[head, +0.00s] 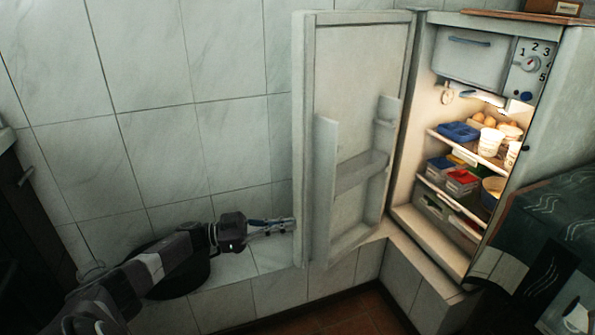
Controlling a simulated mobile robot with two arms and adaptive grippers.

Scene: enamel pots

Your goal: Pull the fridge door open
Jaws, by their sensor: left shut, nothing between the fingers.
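The fridge (440,215) stands at the right with its inside lit and in plain view. Its pale door (358,110) is swung wide open to the left, showing the inner face with door shelves. My left gripper (290,225) is shut and empty, at the lower left edge of the door. Its fingertips are at or very near the door's edge; I cannot tell whether they touch. The door's outer face and any handle are hidden. My right gripper is not in view.
Fridge shelves hold eggs (487,119), cups (490,142), a blue container (459,131) and several boxes. A small freezer compartment (470,55) and a numbered dial (530,63) sit at the top. A tiled wall (160,110) stands at the left. A dark patterned cloth (555,225) is at the right.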

